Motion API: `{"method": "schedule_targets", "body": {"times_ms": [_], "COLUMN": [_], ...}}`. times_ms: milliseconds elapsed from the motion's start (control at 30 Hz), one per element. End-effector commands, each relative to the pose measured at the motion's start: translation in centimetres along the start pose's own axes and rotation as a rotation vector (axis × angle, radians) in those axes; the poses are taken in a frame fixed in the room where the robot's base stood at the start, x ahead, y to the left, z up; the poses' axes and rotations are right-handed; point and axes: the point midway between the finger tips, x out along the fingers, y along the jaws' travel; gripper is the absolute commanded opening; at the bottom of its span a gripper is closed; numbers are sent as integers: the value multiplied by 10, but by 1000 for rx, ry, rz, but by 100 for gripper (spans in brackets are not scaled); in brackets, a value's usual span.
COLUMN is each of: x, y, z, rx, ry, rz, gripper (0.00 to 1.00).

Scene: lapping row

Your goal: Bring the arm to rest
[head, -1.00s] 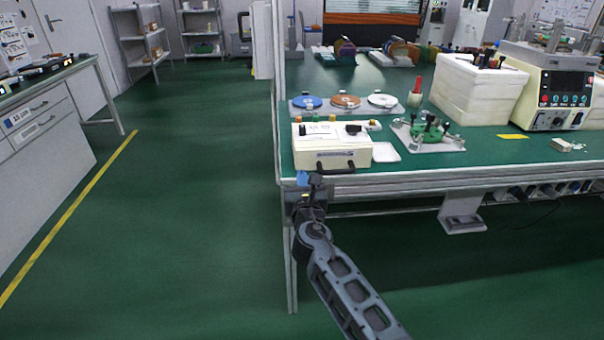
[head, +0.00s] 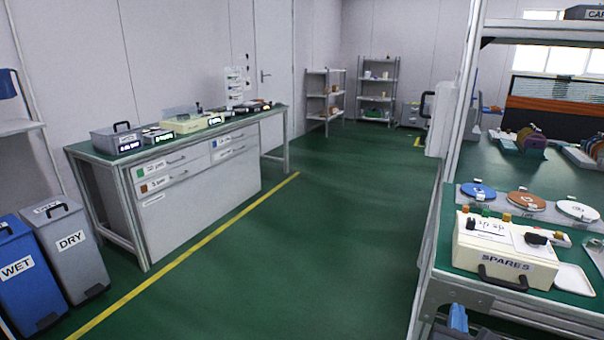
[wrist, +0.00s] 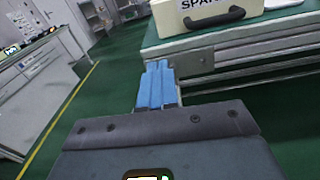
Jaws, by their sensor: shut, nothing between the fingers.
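My gripper (wrist: 157,85) shows in the wrist view with its two blue fingers shut together and nothing between them. In the head view its blue fingertips (head: 457,318) show at the bottom edge, in front of the right bench's frame. The rest of my arm is below the head view. The fingers are close to the front edge of the green-topped bench (wrist: 215,48), beside and lower than the cream SPARES box (head: 505,250). The same SPARES box (wrist: 200,20) is at the top of the wrist view.
Blue, brown and white discs (head: 527,201) lie on the bench behind the box, with a white tray (head: 572,279) at its right. A drawer bench (head: 200,178) and WET (head: 20,270) and DRY (head: 72,245) bins stand left. The green floor (head: 300,250) between is clear.

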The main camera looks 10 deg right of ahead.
Motion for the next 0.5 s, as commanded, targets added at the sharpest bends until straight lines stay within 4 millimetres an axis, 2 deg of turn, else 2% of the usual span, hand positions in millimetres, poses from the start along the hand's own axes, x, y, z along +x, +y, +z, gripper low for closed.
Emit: {"method": "schedule_targets", "body": {"times_ms": [167,200,300,500], "x": [-64,-82,-126,-214], "y": [-13,-16,-24,-40], "z": [-37,-44,-56,-58], "rx": [311,406,643,1123], "ry": [132,169,263,445], "rz": [73,87,112,107], "gripper": [0,0,0,0]}}
